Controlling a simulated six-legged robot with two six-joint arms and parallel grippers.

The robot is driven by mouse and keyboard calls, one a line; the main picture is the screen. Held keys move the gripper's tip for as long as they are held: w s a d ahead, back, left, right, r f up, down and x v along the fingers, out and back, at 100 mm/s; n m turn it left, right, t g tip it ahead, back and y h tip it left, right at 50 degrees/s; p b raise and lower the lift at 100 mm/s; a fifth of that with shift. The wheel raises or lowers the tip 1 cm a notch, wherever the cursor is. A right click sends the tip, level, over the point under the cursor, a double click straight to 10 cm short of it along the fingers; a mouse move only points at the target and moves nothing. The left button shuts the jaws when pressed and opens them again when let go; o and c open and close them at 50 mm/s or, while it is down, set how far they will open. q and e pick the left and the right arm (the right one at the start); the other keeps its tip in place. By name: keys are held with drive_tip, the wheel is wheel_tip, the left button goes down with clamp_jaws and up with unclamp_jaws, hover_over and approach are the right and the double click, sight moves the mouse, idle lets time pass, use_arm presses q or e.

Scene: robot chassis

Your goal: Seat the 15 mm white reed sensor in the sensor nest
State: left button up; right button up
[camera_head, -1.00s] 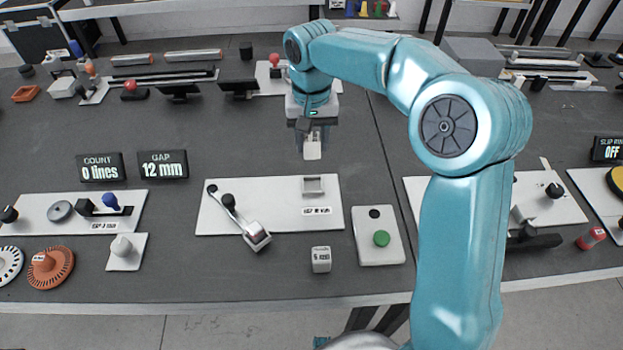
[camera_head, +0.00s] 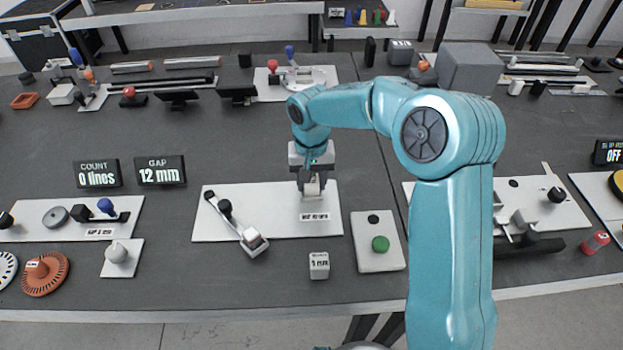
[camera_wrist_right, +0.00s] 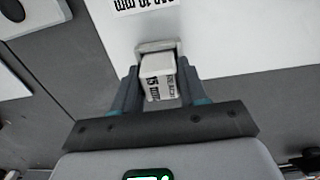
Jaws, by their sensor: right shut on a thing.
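My right gripper (camera_head: 312,187) is shut on the white reed sensor (camera_wrist_right: 158,80), a small white block with "15" printed on it. In the right wrist view the block sits between the two fingers, its far end at the grey-white nest (camera_wrist_right: 157,46). The nest stands on the white plate (camera_head: 265,222); in the head view the gripper is over it and mostly hides it. I cannot tell whether the block is inside the nest or just above it. My left gripper is not in view.
A white 5 mm block (camera_head: 319,265) stands in front of the plate. A lever with a white end block (camera_head: 253,241) lies on the plate's left part. A panel with a green button (camera_head: 380,244) is to the right. Displays read "0 lines" (camera_head: 98,174) and "12 mm" (camera_head: 161,170).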

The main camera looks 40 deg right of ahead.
drive_tip(key=o, duration=1.1)
drive_tip(key=shift+w+f, duration=0.1)
drive_tip(key=shift+f, duration=0.05)
drive_tip(key=shift+c, duration=0.2)
drive_tip(key=shift+r, duration=0.3)
wheel_tip(320, 180, up, 12)
drive_tip(key=p, duration=0.1)
drive_tip(key=shift+p, duration=0.4)
drive_tip(key=shift+a+f, duration=0.1)
drive_tip(key=shift+f, duration=0.05)
